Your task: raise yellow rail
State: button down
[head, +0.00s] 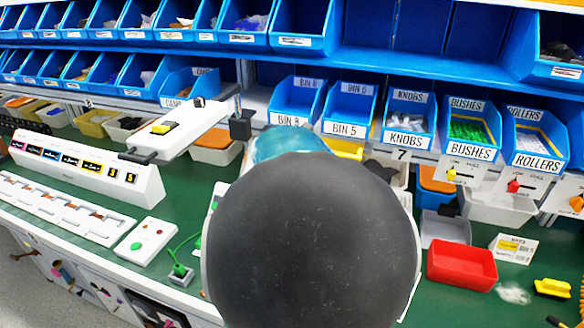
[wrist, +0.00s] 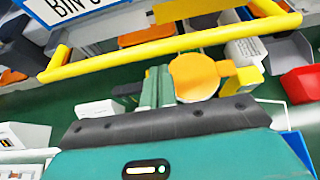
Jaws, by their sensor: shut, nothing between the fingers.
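The yellow rail (wrist: 150,53) crosses the upper part of the wrist view as a long bar, tilted in the picture, with bent ends. My gripper (wrist: 156,72) shows there as narrow teal fingers, shut and empty. The fingertips lie just below the bar in the picture, with a small gap; depth is hard to judge. An orange disc (wrist: 195,77) with a yellow block shows right beside the fingers. In the head view my dark arm link hides the gripper. A yellow piece (head: 345,148) shows beside the arm; I cannot tell if it is the rail.
Blue labelled bins (head: 405,120) line the back. A red tray (head: 461,264) and a yellow brush-like item (head: 552,288) lie on the green bench at right. A white switch box (head: 180,128) and a button panel (head: 146,240) stand at left.

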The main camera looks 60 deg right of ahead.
jog(key=shift+d+r, duration=0.1)
jog(key=shift+r, duration=0.5)
